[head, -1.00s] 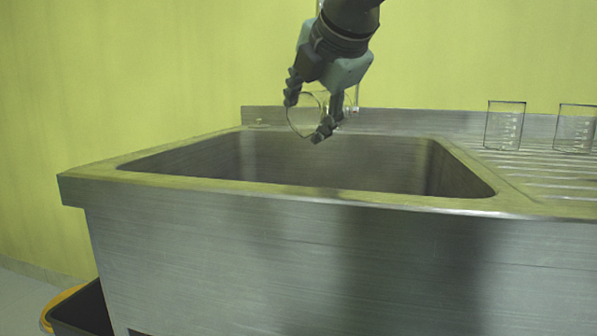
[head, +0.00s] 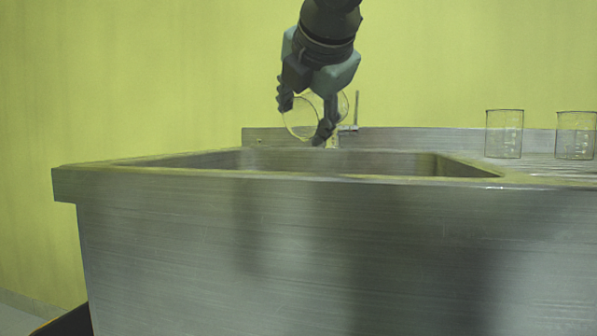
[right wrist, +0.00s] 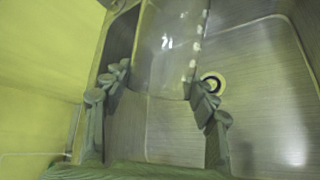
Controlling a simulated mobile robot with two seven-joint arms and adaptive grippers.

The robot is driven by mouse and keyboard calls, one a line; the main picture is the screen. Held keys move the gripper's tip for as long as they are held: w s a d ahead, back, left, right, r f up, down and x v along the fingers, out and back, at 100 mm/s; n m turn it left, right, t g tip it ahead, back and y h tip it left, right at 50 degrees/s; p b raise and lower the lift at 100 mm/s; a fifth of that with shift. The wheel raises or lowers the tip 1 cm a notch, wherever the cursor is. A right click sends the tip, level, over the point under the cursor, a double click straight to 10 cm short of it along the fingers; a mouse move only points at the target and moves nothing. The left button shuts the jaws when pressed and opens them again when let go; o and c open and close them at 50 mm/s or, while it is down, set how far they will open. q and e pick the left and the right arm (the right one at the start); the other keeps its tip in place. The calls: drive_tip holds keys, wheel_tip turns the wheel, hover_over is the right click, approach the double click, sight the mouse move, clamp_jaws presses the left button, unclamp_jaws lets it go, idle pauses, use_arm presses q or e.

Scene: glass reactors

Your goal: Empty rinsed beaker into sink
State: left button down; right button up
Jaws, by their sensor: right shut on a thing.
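My right gripper (head: 304,118) is shut on a clear glass beaker (head: 300,122) above the sink (head: 220,178), toward its back. In the head view the beaker is tipped, with a round edge showing between the fingers. In the right wrist view the beaker (right wrist: 170,50), with white marks along one side, lies between the fingers of the gripper (right wrist: 160,90). The sink basin and its round drain (right wrist: 212,84) show beneath it. I cannot see any liquid in the beaker. My left gripper is in neither view.
Two clear beakers, one (head: 504,134) nearer the basin and one (head: 575,135) at the right edge, stand upright on the ribbed drainboard (head: 540,172). A thin metal fixture (head: 354,112) stands behind the gripper. The steel front wall faces me.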

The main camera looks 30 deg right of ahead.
drive_tip(key=shift+s+a+f+n+t+h, duration=0.15)
drive_tip(key=shift+a+n+t+h, duration=0.5)
drive_tip(key=shift+h, duration=0.45)
drive_tip(key=shift+s+a+f+n+t+h, duration=0.15)
drive_tip(key=shift+a+n+t+h, duration=0.15)
drive_tip(key=shift+n+t+h, duration=0.3)
drive_tip(key=shift+a+f+n+t+h, duration=0.15)
drive_tip(key=shift+a+n+t+h, duration=0.1)
drive_tip(key=shift+n+t+h, duration=0.35)
idle(1.0)
drive_tip(key=shift+d+r+m+g+y, duration=0.6)
drive_tip(key=shift+d+m+g+y, duration=0.25)
drive_tip(key=shift+m+g, duration=0.3)
drive_tip(key=shift+w+d+m+g+y, duration=0.2)
drive_tip(key=shift+m+g+y, duration=0.3)
drive_tip(key=shift+y, duration=0.25)
